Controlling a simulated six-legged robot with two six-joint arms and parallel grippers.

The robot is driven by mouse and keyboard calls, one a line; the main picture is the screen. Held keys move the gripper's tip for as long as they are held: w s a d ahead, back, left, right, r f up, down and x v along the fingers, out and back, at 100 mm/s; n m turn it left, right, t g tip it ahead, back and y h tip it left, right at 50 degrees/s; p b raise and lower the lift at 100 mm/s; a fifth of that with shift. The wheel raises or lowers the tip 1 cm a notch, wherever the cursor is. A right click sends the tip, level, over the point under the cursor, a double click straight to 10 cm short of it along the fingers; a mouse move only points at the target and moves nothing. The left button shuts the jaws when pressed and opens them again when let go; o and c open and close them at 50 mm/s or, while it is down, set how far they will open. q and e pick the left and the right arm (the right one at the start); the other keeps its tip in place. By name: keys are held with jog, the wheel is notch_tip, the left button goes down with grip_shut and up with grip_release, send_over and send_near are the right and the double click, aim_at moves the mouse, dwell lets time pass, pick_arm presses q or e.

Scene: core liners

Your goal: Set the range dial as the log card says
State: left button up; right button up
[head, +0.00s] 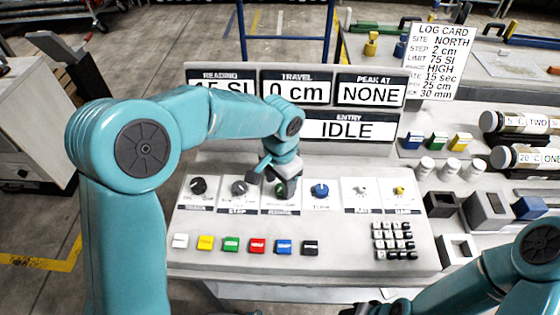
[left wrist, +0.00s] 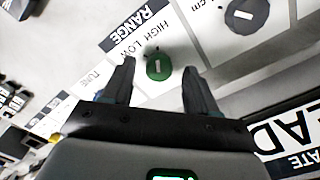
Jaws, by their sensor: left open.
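The log card (head: 435,60) stands at the back right and its range line reads HIGH. The green range dial (left wrist: 160,67) shows in the left wrist view with a white mark, beside a RANGE label with HIGH and LOW. I cannot tell which word the mark points at. My left gripper (left wrist: 158,68) is open, its fingers on either side of the dial; contact is unclear. In the head view my left gripper (head: 272,182) is over the panel and largely covers this dial. My right arm enters at lower right; its gripper (head: 378,308) is dark and cut by the bottom edge.
The control panel (head: 340,225) also bears a black step dial (head: 239,188), a blue dial (head: 320,190), several coloured buttons and a keypad (head: 394,240). Displays (head: 352,127) stand behind, one reading IDLE. Blocks, white cylinders and labelled tubes crowd the right side.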

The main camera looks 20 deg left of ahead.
aim_at(280, 189)
pick_arm(q)
notch_tip(280, 189, up, 15)
jog(key=shift+p, duration=0.35)
jog(key=shift+s, duration=0.15)
